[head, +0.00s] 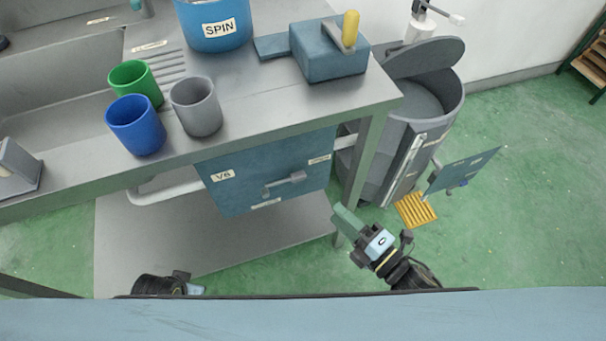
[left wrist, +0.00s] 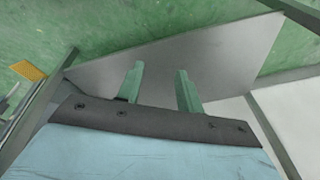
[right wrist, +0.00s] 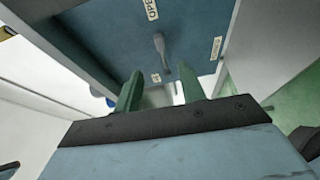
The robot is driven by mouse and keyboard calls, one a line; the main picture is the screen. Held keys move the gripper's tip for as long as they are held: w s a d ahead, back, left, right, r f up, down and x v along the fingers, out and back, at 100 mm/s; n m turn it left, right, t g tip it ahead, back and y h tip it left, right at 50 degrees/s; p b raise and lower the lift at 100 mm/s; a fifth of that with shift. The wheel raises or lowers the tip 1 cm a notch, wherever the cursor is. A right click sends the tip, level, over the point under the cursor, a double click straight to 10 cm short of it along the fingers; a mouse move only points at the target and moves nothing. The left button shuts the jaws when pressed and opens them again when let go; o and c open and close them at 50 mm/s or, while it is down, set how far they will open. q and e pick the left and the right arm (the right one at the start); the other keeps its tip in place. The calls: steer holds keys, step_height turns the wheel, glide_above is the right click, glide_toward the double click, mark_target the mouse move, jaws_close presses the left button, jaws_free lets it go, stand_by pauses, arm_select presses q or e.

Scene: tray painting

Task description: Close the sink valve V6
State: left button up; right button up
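The V6 valve is a blue-grey panel (head: 235,195) under the front edge of the counter, marked V6. Its grey lever (head: 284,184) points right, toward a small label that appears to read OPEN. In the right wrist view the lever (right wrist: 160,48) shows ahead, beyond the fingers. My right gripper (head: 347,221) is below and right of the panel, apart from it. In the right wrist view the right gripper (right wrist: 160,88) is open and empty. My left gripper (left wrist: 160,85) is open and empty in the left wrist view; in the head view its fingers are mostly hidden at the bottom edge.
Green (head: 136,80), blue (head: 136,125) and grey (head: 196,106) cups stand on the counter above, near a blue SPIN pot (head: 215,28). A table leg (head: 363,160) stands close to my right gripper. A grey bin (head: 400,130) is to the right. Floor before the panel is clear.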

mark_target(301, 180)
steer(key=b+x, duration=0.2)
steer(key=x, duration=0.9)
steer(key=shift+w+a, duration=0.25)
steer(key=shift+w, duration=0.05)
arm_select(q)
step_height(301, 180, up, 6)
steer(key=w+d, duration=0.1)
steer(key=d, duration=0.2)
arm_select(e)
steer(key=shift+w+a, duration=0.35)
steer(key=shift+w, duration=0.05)
jaws_close()
